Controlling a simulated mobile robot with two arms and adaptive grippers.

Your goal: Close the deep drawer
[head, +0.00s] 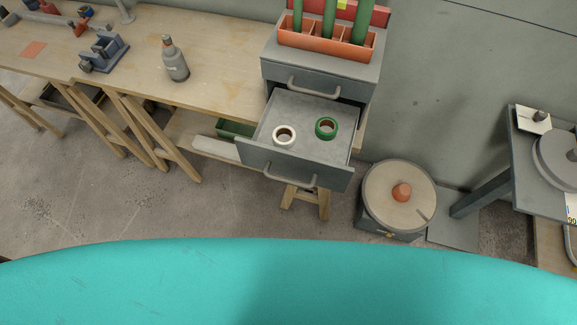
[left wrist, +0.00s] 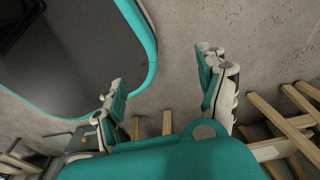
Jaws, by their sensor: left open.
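The deep drawer (head: 262,163) is pulled out of the grey cabinet (head: 350,68) at the right end of the workbench in the head view. Its front carries a bar handle (head: 291,181). A white tape roll (head: 284,135) and a green tape roll (head: 326,128) lie inside it. A second drawer (head: 310,82) above it is shut. My left gripper (left wrist: 165,85) shows in the left wrist view, open and empty, above the concrete floor. It is apart from the drawer. Neither gripper shows in the head view.
A wooden workbench (head: 130,45) on trestle legs holds a bottle (head: 174,62) and a vise (head: 104,52). A round reel (head: 399,195) stands on the floor right of the drawer. A grey stand (head: 540,170) is at the far right. Floor before the drawer looks clear.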

